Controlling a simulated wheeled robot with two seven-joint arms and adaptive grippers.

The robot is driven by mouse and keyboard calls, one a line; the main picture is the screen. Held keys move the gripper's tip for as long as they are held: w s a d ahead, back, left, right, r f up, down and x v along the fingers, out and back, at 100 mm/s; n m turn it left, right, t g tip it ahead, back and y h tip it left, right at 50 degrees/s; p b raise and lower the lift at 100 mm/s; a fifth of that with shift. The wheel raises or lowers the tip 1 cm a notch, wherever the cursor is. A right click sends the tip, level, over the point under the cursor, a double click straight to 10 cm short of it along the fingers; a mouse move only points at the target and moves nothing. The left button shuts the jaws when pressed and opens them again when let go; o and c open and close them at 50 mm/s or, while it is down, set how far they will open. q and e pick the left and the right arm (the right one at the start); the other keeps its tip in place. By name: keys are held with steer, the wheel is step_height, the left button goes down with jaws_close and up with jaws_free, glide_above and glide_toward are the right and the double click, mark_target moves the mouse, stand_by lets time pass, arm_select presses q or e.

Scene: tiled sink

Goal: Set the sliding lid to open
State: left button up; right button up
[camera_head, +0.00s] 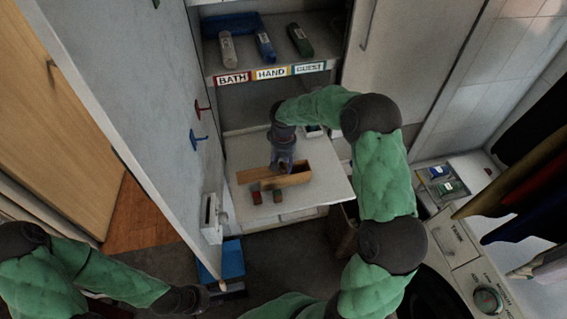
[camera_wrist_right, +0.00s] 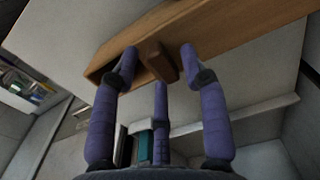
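A wooden box (camera_head: 290,181) with a sliding lid (camera_head: 250,175) lies on the white pull-out board. The flat lid juts out past the box on the left, and a dark opening shows at the box's right part. In the right wrist view, a small wooden handle (camera_wrist_right: 160,62) stands out from the wood (camera_wrist_right: 210,35). My right gripper (camera_wrist_right: 159,55) is open, with a finger on each side of the handle and gaps beside it. It hides part of the box in the head view. My left gripper (camera_head: 200,298) is low at the left, away from the box; its fingers are unclear.
The white board (camera_head: 325,180) also bears a red block (camera_head: 257,194) and a grey-green block (camera_head: 277,196) in front of the box. A shelf with bottles (camera_head: 265,45) is behind. A door panel (camera_head: 150,90) stands at left, and a washing machine (camera_head: 470,265) at lower right.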

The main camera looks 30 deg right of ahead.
jaws_close()
steer(key=shift+w+a, duration=0.2)
steer(key=shift+a, duration=0.75)
steer(key=shift+w+a, duration=0.2)
steer(key=shift+a, duration=0.7)
steer(key=shift+o, duration=1.7)
jaws_free()
steer(key=shift+d, duration=0.1)
steer(key=shift+r, duration=0.1)
step_height(320, 180, up, 12)
